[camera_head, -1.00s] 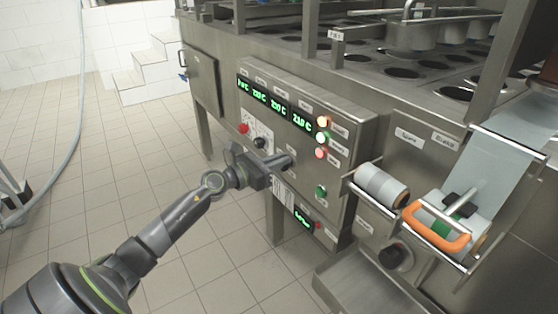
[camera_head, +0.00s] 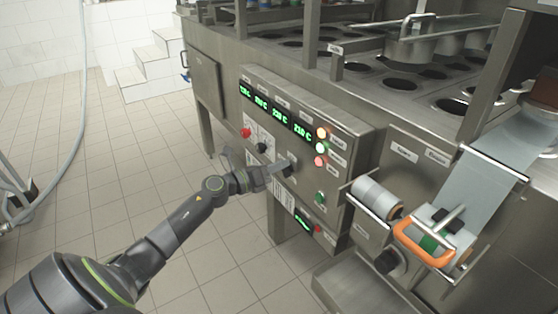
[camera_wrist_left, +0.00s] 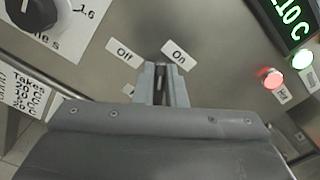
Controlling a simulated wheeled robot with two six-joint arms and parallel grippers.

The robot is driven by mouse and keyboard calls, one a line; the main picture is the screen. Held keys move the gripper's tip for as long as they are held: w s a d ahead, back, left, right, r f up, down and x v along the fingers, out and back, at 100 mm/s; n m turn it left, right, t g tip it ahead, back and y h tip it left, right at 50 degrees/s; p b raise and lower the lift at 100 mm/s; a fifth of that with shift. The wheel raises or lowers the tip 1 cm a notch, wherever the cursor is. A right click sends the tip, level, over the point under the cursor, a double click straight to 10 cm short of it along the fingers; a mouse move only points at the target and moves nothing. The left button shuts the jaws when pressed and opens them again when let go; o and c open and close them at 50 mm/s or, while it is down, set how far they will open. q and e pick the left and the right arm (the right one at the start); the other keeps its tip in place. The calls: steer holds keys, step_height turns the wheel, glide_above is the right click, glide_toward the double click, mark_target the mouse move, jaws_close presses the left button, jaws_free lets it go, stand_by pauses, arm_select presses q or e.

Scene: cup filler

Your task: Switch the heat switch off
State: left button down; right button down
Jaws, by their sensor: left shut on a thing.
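The heat switch (camera_wrist_left: 161,69) is a small grey lever on the metal control panel, between an "Off" label (camera_wrist_left: 125,52) on the left and an "On" label (camera_wrist_left: 180,54) on the right in the left wrist view. My left gripper (camera_wrist_left: 161,84) is shut on it, one finger on each side. The fingers hide most of the switch, and I cannot tell which label it points to. In the head view my left gripper (camera_head: 284,168) reaches the panel's lower middle and covers the switch.
The control panel (camera_head: 345,132) carries green displays (camera_head: 278,117), lit lamps (camera_head: 321,147), a red button (camera_head: 246,132) and a black knob (camera_head: 262,147). Right of it are a film roll (camera_head: 376,197) and an orange handle (camera_head: 425,243).

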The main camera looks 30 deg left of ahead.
arm_select(q)
steer(key=shift+w+a+f+n+p, duration=0.1)
steer(key=shift+f+n+p, duration=0.15)
steer(key=shift+n+p, duration=1.3)
steer(key=shift+a+f+n+p, duration=0.2)
steer(key=shift+n+p, duration=0.65)
steer(key=shift+n, duration=1.4)
steer(key=shift+w+a+f+n+p, duration=0.1)
steer(key=shift+f+n+p, duration=0.15)
steer(key=shift+n+p, duration=1.3)
arm_select(e)
steer(key=s+d+f+g, duration=0.1)
steer(key=s+d+f, duration=0.1)
steer(key=f, duration=0.5)
steer(key=s+d+f+h, duration=0.1)
steer(key=s+f, duration=0.2)
steer(key=f, duration=0.4)
steer(key=shift+d+g+h+b, duration=0.3)
steer(key=shift+d+g+b, duration=0.05)
steer(key=shift+g, duration=0.05)
arm_select(q)
steer(key=shift+n, duration=0.35)
arm_select(e)
steer(key=shift+n, duration=0.3)
steer(key=shift+s, duration=0.1)
arm_select(q)
steer(key=c, duration=1.5)
jaws_free()
